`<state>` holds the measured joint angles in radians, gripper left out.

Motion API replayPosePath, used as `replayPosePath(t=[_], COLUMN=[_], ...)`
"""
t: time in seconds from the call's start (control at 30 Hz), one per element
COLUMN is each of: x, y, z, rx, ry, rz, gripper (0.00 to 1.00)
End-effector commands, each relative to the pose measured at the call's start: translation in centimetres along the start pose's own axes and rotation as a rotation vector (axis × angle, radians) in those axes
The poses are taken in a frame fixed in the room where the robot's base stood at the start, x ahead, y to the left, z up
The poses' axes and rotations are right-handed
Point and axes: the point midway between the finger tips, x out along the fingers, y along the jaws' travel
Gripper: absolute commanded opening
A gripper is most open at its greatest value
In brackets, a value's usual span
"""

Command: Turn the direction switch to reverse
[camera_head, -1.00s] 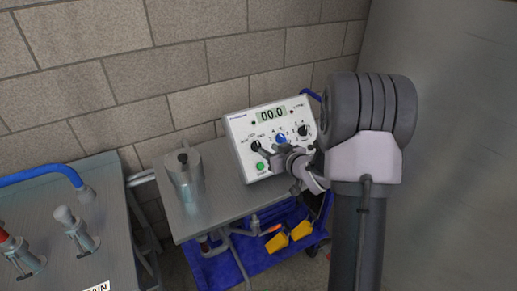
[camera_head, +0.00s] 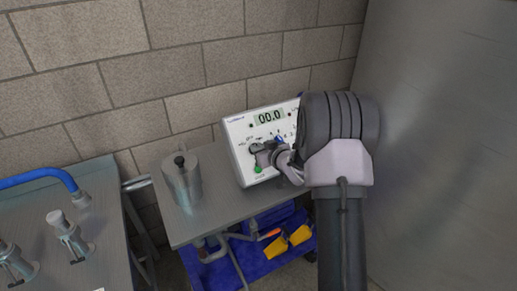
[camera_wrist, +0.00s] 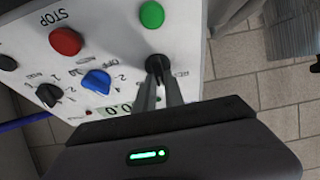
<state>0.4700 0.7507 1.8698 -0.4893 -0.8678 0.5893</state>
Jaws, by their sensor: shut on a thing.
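A white control box (camera_head: 242,165) stands on the grey cart top. The direction switch is the black knob on its left side in the head view. In the wrist view, which sees the panel upside down, this black knob (camera_wrist: 157,63) lies between my fingertips. My gripper (camera_wrist: 160,75) is shut on it; the gripper also shows at the panel in the head view (camera_head: 262,156). The fingers hide part of the knob, and its pointing direction and small labels cannot be read clearly.
The wrist view shows a green button (camera_wrist: 152,14), a red STOP button (camera_wrist: 66,41), a blue knob (camera_wrist: 97,82) and another black knob (camera_wrist: 48,95). The display (camera_head: 269,117) reads 00.0. A metal canister (camera_head: 182,180) stands left of the box.

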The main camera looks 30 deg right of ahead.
Motion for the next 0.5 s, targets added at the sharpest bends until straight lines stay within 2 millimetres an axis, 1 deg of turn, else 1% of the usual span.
replayPosePath(t=[0.27, 0.5], x=[-0.01, -0.03], y=[0.05, 0.06], z=[-0.04, -0.16], rx=[-0.038, -0.181], ry=[0.000, 0.001], rz=[-0.013, -0.064], gripper=[0.00, 0.00])
